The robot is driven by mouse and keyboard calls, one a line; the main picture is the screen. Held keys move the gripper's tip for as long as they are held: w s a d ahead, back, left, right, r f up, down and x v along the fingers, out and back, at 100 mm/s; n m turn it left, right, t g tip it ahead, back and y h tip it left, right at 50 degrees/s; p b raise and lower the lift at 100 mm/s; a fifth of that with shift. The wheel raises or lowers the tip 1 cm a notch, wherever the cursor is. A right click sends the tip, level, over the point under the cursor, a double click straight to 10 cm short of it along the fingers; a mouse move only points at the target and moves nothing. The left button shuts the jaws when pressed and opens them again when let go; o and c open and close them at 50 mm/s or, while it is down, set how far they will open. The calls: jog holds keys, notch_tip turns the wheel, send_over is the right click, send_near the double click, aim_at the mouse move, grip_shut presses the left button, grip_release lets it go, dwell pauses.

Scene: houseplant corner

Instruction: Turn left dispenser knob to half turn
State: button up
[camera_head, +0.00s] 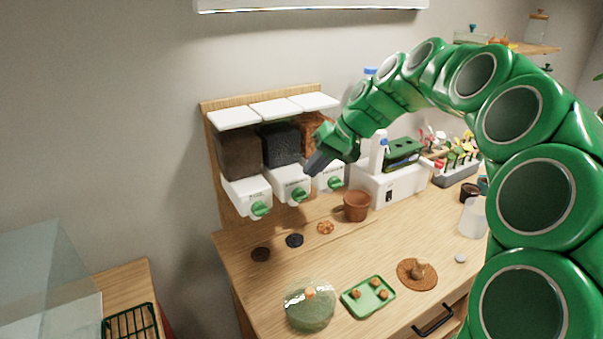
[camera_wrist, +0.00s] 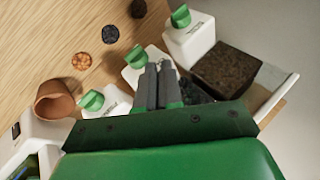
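The dispenser has three white units with green knobs on a wooden back board. The left dispenser knob (camera_head: 260,209) is under the dark brown bin, and it also shows at the top of the wrist view (camera_wrist: 180,17). The middle knob (camera_head: 299,194) and right knob (camera_head: 335,182) are to its right. My gripper (camera_head: 312,168) is in front of the middle and right units, apart from the left knob. In the wrist view its two grey fingers (camera_wrist: 160,66) lie close together beside the middle knob, with nothing visible between them.
A terracotta pot (camera_head: 357,206) stands below the right unit. Dark, black and orange round patches lie before the units. A glass dome (camera_head: 310,305), green tray (camera_head: 368,296) and cork disc (camera_head: 417,274) lie nearer. The space before the left knob looks clear.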

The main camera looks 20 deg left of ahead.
jog(key=shift+o, duration=1.2)
jog(key=shift+s+a, duration=0.1)
jog(key=shift+s, duration=0.15)
jog(key=o, duration=0.8)
jog(key=s+a+g, duration=0.1)
jog(key=s+a, duration=0.1)
jog(key=s, duration=0.1)
jog(key=s+a+n+g+y, duration=0.1)
jog(key=s+a, duration=0.1)
jog(key=s, duration=0.1)
jog(key=s+a+n+g, duration=0.1)
jog(key=s+a, duration=0.1)
jog(key=s, duration=0.1)
jog(key=shift+s+a+f+y, duration=0.15)
jog(key=shift+s+a+y, duration=0.1)
jog(key=shift+s+y, duration=0.05)
jog(key=s+a+n+g+y, duration=0.1)
jog(key=s+a+g+y, duration=0.1)
jog(key=s+a+y, duration=0.45)
jog(key=m+t, duration=0.6)
jog(key=t, duration=0.5)
send_near(265, 212)
jog(key=a, duration=0.2)
jog(key=shift+h, duration=0.35)
jog(key=shift+w+x, duration=0.2)
jog(key=shift+x, duration=3.5)
jog(key=shift+d, duration=0.1)
jog(key=c, duration=1)
